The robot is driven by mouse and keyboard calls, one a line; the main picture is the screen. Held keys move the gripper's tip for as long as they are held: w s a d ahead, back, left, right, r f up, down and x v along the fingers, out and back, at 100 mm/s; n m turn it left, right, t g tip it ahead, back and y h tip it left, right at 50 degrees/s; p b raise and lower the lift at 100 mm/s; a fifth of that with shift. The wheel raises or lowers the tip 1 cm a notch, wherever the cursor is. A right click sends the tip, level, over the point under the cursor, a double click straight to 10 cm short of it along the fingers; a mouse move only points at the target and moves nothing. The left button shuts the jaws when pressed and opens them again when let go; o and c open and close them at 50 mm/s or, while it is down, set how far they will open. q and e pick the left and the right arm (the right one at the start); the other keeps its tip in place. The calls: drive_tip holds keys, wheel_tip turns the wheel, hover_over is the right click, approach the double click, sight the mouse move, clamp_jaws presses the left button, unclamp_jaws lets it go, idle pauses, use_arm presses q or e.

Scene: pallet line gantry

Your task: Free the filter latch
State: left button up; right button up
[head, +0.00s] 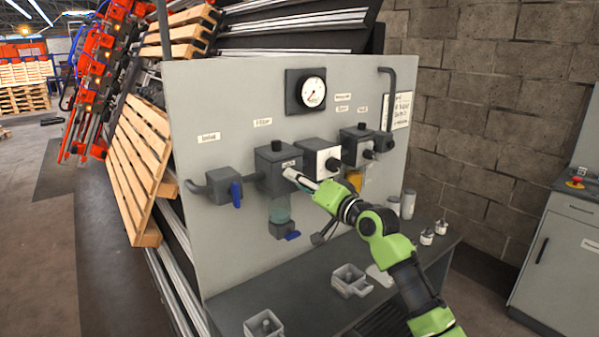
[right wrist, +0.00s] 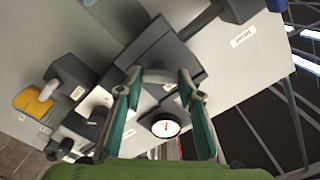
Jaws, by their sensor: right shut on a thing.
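The filter unit (head: 275,165) is a dark grey block on the upright panel, under a small label. A translucent greenish bowl (head: 279,210) hangs below it. My right gripper (head: 291,174) reaches in from the lower right, its fingertips at the front of this block. In the right wrist view, my right gripper (right wrist: 160,82) has a finger on each side of a small light grey piece, which looks like the filter latch (right wrist: 158,75), against the dark block. In the head view the gripper hides the latch. My left gripper is not in view.
A gauge (head: 312,92) sits above the filter. An inlet valve with a blue handle (head: 236,194) is left of it, and a white-faced unit (head: 317,158) is close on the right. The bench (head: 300,295) below bears grey trays and small cups.

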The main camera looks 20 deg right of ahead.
drive_tip(key=shift+f+m+p, duration=0.1)
drive_tip(key=shift+m+p, duration=3.1)
drive_tip(key=shift+m, duration=1.1)
drive_tip(key=o, duration=1.1)
drive_tip(key=v, duration=1.2)
